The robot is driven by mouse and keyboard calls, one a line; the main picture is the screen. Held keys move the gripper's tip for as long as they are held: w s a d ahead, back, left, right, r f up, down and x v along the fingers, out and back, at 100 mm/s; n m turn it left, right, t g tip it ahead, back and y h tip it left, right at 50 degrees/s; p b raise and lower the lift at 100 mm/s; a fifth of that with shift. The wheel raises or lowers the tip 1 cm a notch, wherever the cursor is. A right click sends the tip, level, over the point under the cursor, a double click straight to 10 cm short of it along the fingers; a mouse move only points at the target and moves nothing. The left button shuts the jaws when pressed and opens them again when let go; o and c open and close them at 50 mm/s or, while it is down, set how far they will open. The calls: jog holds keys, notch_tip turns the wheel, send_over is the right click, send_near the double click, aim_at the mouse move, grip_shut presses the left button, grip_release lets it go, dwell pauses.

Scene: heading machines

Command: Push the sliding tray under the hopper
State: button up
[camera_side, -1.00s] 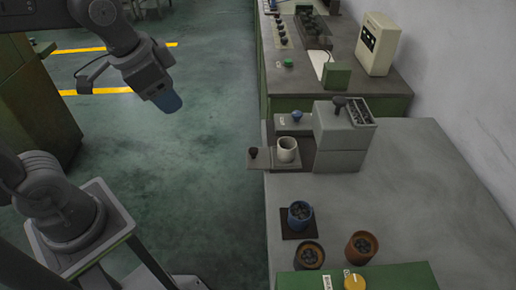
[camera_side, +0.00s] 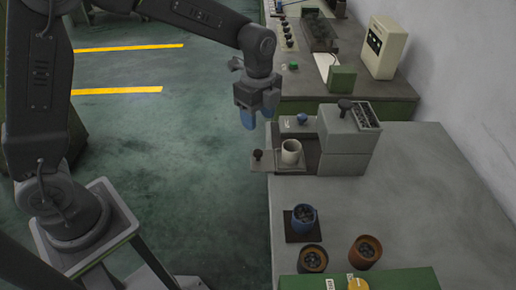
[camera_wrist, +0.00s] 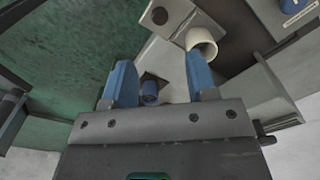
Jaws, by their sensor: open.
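The sliding tray (camera_side: 264,167) is a flat grey plate sticking out to the left of the grey hopper machine (camera_side: 341,163). It has a dark round knob (camera_side: 257,154) at its outer end. A pale cup (camera_side: 290,152) stands on the tray, left of the hopper block. My gripper (camera_side: 259,114) is open, with blue fingers pointing down, above and behind the tray's outer part. In the wrist view, the tray knob (camera_wrist: 160,15) and the cup (camera_wrist: 201,42) show beyond the fingers of my gripper (camera_wrist: 160,82). I see nothing gripped.
A blue knob (camera_side: 302,118) stands on a grey part behind the cup. A lever with a black knob (camera_side: 345,103) tops the machine. A blue cup (camera_side: 302,217) on a dark mat and two brown cups (camera_side: 364,251) stand in front. The bench's right side is clear.

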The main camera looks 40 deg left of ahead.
aim_at(258, 152)
notch_tip(258, 152, down, 11)
jog(key=shift+f, duration=0.15)
dwell(0.4)
grip_shut()
dwell(0.3)
